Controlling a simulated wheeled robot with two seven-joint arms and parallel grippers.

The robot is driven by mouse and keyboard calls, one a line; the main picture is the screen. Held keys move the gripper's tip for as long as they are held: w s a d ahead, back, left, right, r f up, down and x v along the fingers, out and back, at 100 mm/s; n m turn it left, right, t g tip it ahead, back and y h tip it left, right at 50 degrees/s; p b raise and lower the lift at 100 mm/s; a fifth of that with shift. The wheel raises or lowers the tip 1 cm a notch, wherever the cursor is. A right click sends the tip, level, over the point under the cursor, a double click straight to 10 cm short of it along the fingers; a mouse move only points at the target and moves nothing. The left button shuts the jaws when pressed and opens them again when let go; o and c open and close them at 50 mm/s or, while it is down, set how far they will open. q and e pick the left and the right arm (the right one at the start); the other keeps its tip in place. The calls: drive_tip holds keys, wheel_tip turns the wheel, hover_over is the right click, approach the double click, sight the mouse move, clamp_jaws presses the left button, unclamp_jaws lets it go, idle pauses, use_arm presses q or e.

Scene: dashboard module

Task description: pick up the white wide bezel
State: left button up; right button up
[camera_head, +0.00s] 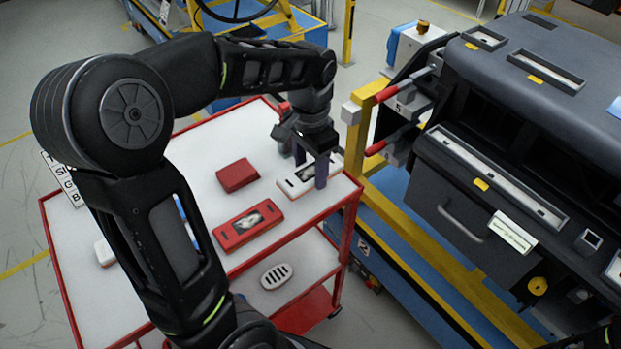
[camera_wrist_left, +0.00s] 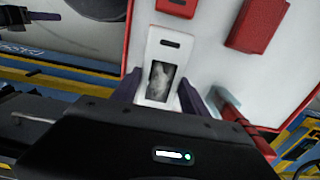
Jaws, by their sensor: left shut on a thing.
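The white wide bezel (camera_head: 289,186) lies near the right edge of the cart's white top in the head view. It is a flat white piece with a dark grey window and a small slot. In the left wrist view the bezel (camera_wrist_left: 169,48) runs between the two purple fingers. My left gripper (camera_head: 311,172) points down over it and is shut on it, one finger on each long side. It also shows in the left wrist view (camera_wrist_left: 160,94). The bezel's near end is partly hidden by the gripper body there. My right gripper is not in view.
The red-framed cart (camera_head: 221,150) also bears a red wide bezel (camera_head: 247,224) and a red block (camera_head: 238,175).

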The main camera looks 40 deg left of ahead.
sight(311, 172)
use_arm(q)
wheel_tip(311, 172, up, 6)
drive_tip(key=shift+f, duration=0.1)
idle(0.6)
